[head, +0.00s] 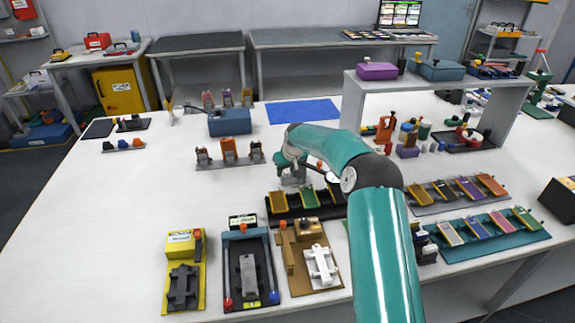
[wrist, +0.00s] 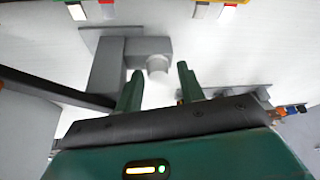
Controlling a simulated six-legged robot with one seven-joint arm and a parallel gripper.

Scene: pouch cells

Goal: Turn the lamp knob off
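A grey lamp base (wrist: 105,72) lies below my gripper in the wrist view, with a dark bar (wrist: 55,87) running from it to the left edge. A pale round knob (wrist: 157,65) sticks out from its grey block. My gripper (wrist: 160,82) is open, one green finger on each side of the space just below the knob in the picture. Nothing is between the fingers, and I cannot tell whether they touch the knob. In the head view my gripper (head: 291,178) is low over the table's middle, and my arm hides part of the area. A small round lamp head (head: 332,177) shows beside it.
Racks with coloured cells stand in front of my gripper (head: 307,199) and at the right (head: 490,228). A white shelf (head: 440,84) stands behind.

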